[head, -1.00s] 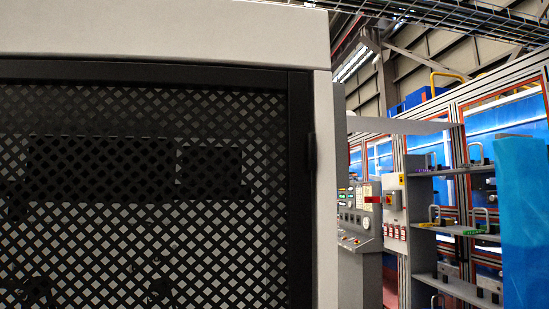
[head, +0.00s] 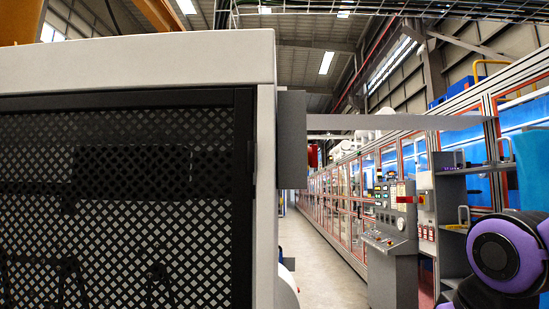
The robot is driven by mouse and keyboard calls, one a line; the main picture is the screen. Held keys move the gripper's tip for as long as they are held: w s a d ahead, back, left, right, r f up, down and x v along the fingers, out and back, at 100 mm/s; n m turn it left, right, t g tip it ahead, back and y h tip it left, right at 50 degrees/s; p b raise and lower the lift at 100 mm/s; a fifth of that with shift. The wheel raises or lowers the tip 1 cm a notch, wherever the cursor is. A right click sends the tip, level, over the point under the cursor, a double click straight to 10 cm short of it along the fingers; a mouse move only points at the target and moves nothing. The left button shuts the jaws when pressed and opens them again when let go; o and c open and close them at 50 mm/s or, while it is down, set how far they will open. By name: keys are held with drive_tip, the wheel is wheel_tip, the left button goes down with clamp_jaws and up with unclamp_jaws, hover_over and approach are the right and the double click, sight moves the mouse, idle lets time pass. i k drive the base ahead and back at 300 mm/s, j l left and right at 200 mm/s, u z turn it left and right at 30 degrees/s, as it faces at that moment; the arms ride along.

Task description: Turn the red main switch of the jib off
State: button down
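A red knob or handle (head: 313,155) sticks out from the right face of a grey box (head: 291,140) on the near cabinet's right side. I see it almost edge-on, so its setting cannot be told. Another red switch handle (head: 406,199) shows farther back at the right, by the control panel. The frames do not show which of them belongs to the jib. A purple and black joint of my arm is at the lower right. My gripper is out of view.
The near cabinet (head: 264,60) with its black mesh door fills the left. A grey control console (head: 391,245) and shelves (head: 452,200) stand at the right. The floor aisle (head: 325,270) between looks clear. Orange beams (head: 160,12) hang overhead at the upper left.

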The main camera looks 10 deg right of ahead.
sight(312, 150)
drive_tip(key=k+l+u, duration=0.15)
drive_tip(key=l, duration=0.2)
drive_tip(key=l+u, duration=0.1)
drive_tip(key=l, duration=0.2)
drive_tip(key=k+l+u, duration=0.15)
drive_tip(key=l, duration=0.2)
drive_tip(key=k+l+u, duration=0.1)
drive_tip(key=l, duration=0.2)
drive_tip(key=k, duration=0.3)
drive_tip(key=i, duration=1.05)
